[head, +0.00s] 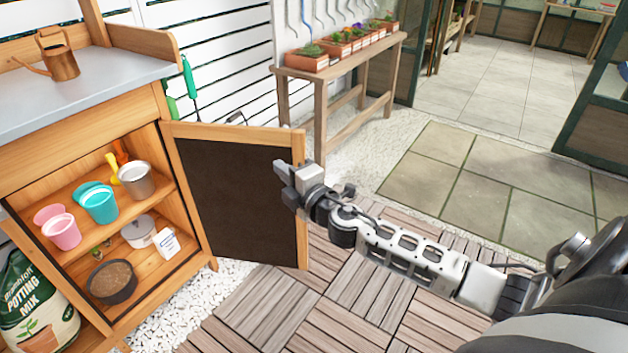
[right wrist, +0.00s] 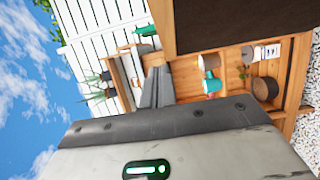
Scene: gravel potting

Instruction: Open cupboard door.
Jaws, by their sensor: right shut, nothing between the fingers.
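The cupboard door (head: 238,190), a dark panel in a light wood frame, stands wide open, swung out to the right of the wooden cupboard (head: 188,190). My right gripper (head: 283,174) is shut and empty beside the door's free upper edge. I cannot tell whether it touches the door. The right wrist view shows its closed fingers (right wrist: 158,85), with the door's dark panel (right wrist: 240,22) at the top and the open cupboard beyond. My left gripper is not in view.
Inside the cupboard are pink pots (head: 62,231), teal pots (head: 100,204), a grey pot (head: 135,180) and a dark bowl (head: 111,282). A potting mix bag (head: 36,305) stands at left. A bench with planters (head: 345,62) stands behind. The deck (head: 290,310) in front is clear.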

